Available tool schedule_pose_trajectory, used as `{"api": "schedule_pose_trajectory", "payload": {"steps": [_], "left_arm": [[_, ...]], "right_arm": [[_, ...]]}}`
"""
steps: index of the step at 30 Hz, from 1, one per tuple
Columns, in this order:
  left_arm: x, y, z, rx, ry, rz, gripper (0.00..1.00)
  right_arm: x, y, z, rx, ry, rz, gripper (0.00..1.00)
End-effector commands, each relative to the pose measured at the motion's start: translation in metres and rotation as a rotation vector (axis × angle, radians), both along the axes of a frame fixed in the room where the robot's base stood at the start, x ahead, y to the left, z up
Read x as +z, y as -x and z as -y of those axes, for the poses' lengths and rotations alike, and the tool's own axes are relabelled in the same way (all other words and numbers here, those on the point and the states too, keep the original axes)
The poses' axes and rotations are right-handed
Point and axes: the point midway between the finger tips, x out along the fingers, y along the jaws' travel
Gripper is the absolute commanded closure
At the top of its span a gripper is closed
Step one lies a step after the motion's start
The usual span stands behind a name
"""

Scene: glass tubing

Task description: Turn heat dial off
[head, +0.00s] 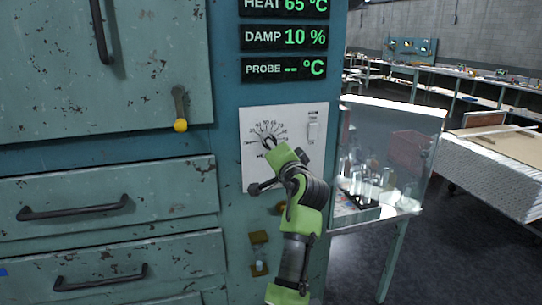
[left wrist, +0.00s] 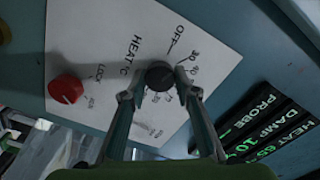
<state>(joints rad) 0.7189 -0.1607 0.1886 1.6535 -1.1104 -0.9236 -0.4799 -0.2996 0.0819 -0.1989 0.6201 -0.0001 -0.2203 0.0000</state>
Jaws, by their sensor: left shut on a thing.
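The black heat dial (left wrist: 160,75) is on a white panel (left wrist: 100,30) marked HEAT °C, with OFF and a temperature scale around it. My left gripper (left wrist: 156,84) has its two fingers on either side of the dial and is shut on it. In the head view my left gripper (head: 268,144) reaches up from below to the scale on the panel (head: 255,120), and it hides most of the dial. I cannot tell where the dial's pointer stands. The heat display (head: 285,6) reads 65 °C. My right gripper is not in view.
A red knob (left wrist: 66,89) marked LOCK is beside the dial. Below the heat display are the damp display (head: 285,37), at 10 %, and the probe display (head: 285,68), showing dashes. A yellow-tipped lever (head: 180,110) is left of the panel. A glass-sided case (head: 390,150) stands at right.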

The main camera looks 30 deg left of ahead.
Motion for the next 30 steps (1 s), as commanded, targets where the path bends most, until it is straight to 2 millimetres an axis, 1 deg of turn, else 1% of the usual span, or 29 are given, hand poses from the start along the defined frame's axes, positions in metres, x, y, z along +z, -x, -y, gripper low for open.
{"api": "schedule_pose_trajectory", "payload": {"steps": [1,3,12,21,30], "left_arm": [[0.004,0.0,0.0,-0.003,0.02,0.05,0.93],[0.004,0.0,0.001,-0.004,0.061,0.097,0.93],[0.006,0.0,0.0,-0.005,0.215,0.279,0.93],[0.007,0.0,0.0,-0.005,0.305,0.384,0.93],[0.009,0.0,0.0,-0.005,0.332,0.416,0.93]], "right_arm": [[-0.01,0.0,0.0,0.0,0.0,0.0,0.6],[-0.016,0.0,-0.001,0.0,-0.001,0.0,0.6],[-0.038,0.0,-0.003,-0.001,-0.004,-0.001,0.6],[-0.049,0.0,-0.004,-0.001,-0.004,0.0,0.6],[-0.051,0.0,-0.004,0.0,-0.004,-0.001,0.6]]}}
